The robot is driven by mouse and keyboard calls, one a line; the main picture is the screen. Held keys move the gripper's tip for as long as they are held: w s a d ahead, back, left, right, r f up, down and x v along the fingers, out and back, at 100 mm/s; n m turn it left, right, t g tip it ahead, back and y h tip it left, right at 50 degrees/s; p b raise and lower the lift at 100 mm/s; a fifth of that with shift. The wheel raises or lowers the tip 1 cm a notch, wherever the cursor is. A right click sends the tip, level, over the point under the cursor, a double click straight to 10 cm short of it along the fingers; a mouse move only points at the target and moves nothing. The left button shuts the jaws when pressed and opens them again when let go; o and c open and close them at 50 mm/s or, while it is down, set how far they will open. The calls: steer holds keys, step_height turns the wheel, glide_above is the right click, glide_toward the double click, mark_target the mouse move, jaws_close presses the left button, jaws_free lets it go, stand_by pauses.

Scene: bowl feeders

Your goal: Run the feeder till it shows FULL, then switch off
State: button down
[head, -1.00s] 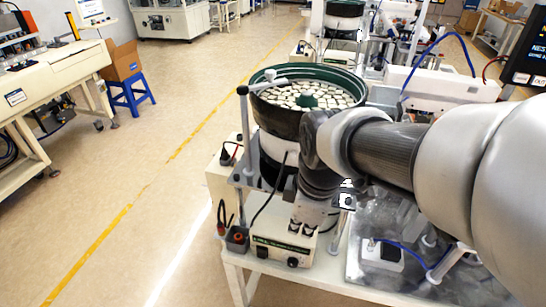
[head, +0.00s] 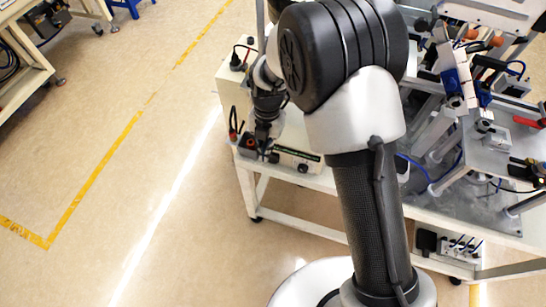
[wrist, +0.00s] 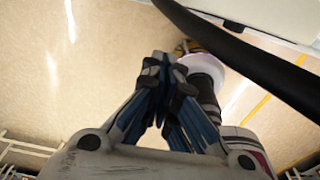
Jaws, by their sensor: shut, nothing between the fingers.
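In the head view the feeder's controller (head: 297,160), a white box with a green-lettered label and a black knob, sits on the stand's near edge. Left of it is a small dark box (head: 247,147) with an orange-red top. My gripper (head: 263,154) points down between the two, close in front of them; contact cannot be told. In the wrist view my gripper (wrist: 168,75) has its blue-and-black fingers together, holding nothing. The feeder bowl is hidden behind my arm or out of frame. No FULL display is readable.
A black cable (wrist: 250,55) crosses close in the wrist view. A metal fixture plate (head: 470,185) with clamps and blue hoses lies right of my arm. A power strip (head: 450,245) hangs below. The floor at left, with a yellow line (head: 95,175), is clear.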

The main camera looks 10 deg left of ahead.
mark_target(273, 159)
stand_by(0.3)
step_height(273, 159, down, 11)
steer(key=w+b, duration=0.2)
steer(key=b, duration=0.1)
steer(key=shift+w+f, duration=0.15)
steer(key=shift+w, duration=0.1)
steer(key=shift+d, duration=0.1)
